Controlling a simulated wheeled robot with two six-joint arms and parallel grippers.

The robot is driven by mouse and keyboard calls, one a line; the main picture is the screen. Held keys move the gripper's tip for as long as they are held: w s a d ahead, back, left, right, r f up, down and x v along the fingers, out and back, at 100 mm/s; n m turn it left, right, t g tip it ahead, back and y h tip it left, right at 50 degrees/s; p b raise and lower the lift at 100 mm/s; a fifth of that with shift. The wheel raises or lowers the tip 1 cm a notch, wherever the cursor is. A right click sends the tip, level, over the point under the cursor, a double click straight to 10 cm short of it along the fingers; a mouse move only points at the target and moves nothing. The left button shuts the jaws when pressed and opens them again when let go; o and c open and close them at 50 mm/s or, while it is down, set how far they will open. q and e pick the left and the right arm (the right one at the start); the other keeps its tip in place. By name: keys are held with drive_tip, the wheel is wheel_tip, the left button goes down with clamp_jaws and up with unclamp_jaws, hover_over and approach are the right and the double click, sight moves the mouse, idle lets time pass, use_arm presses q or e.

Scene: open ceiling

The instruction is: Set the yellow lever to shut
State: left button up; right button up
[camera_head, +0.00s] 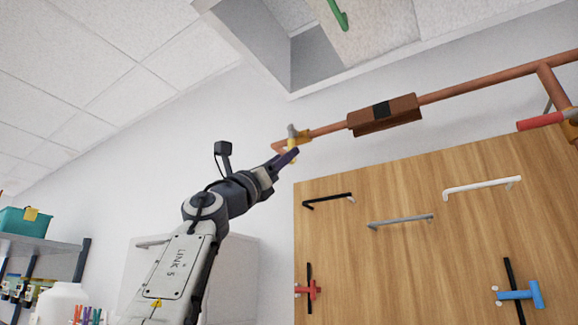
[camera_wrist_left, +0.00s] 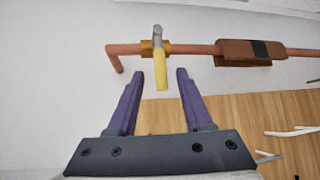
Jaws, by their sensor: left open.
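The yellow lever (camera_wrist_left: 161,72) hangs from a brass valve (camera_wrist_left: 155,47) on a copper pipe (camera_wrist_left: 195,48) in the left wrist view. The lever points down, across the pipe's line. In the head view the valve (camera_head: 303,136) shows at the pipe's left end, and the lever is partly covered by my gripper. My left gripper (camera_wrist_left: 160,73) has purple fingers and is open. The lever's lower end shows between the two fingertips in the picture, with gaps on both sides; I cannot tell its depth. My right gripper is not in view.
A brown wrap (camera_head: 385,114) with a black band sits on the pipe. A red lever (camera_head: 541,121) is farther right. A wooden board (camera_head: 420,240) with several handles hangs below. A green hook (camera_head: 338,15) hangs above. White wall surrounds the valve.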

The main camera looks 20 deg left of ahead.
use_arm(q)
drive_tip(key=b+v, duration=0.5)
drive_tip(key=v, duration=0.1)
drive_tip(key=shift+f, duration=0.25)
drive_tip(key=shift+s, duration=0.1)
